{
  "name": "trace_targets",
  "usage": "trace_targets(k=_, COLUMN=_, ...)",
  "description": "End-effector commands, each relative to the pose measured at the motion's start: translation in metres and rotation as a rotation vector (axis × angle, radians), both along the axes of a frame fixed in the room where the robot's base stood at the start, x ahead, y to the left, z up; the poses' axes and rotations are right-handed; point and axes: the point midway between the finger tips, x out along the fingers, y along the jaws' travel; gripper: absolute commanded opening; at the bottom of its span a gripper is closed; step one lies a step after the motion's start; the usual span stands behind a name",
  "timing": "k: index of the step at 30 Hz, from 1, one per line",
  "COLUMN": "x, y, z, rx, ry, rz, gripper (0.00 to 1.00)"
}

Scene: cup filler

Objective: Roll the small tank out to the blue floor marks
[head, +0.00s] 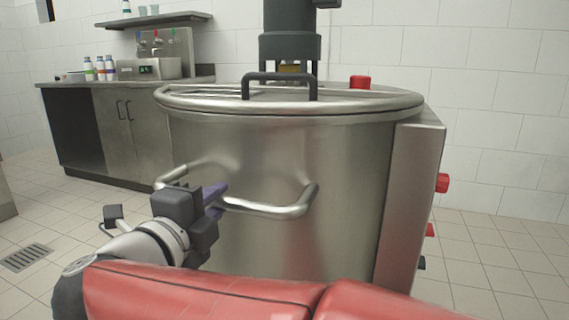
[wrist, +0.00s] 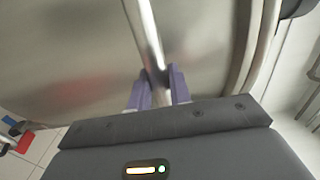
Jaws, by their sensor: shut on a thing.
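The small tank (head: 285,155) is a round steel vessel with a rimmed lid, a black lid handle (head: 279,77) and a bent steel bar handle (head: 268,208) on its near side. My gripper (head: 216,196) is shut on the left part of that bar handle. In the wrist view, the purple fingers (wrist: 158,90) close on either side of the bar (wrist: 146,35), with the tank wall (wrist: 70,60) close behind. The tank's wheels are hidden below the picture. No blue floor marks show in either view.
A steel cabinet (head: 84,130) with bottles and a tap unit stands at the back left under a shelf (head: 155,20). A floor drain (head: 26,257) lies at the left. Red knobs (head: 442,183) stick out on the tank's right side. Tiled floor is open at the right (head: 490,260).

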Motion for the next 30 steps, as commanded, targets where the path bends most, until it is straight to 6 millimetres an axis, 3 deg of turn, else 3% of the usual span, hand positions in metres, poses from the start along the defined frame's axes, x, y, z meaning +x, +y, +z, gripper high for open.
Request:
trace_targets(k=9, x=-0.024, y=0.014, z=0.0, rx=0.001, ry=0.0, rz=0.019, gripper=0.0)
trace_targets(k=22, x=-0.026, y=0.013, z=0.001, rx=0.001, ry=-0.003, rz=0.012, gripper=0.0)
trace_targets(k=30, x=-0.051, y=0.022, z=0.0, rx=0.001, ry=-0.001, rz=0.014, gripper=0.0)
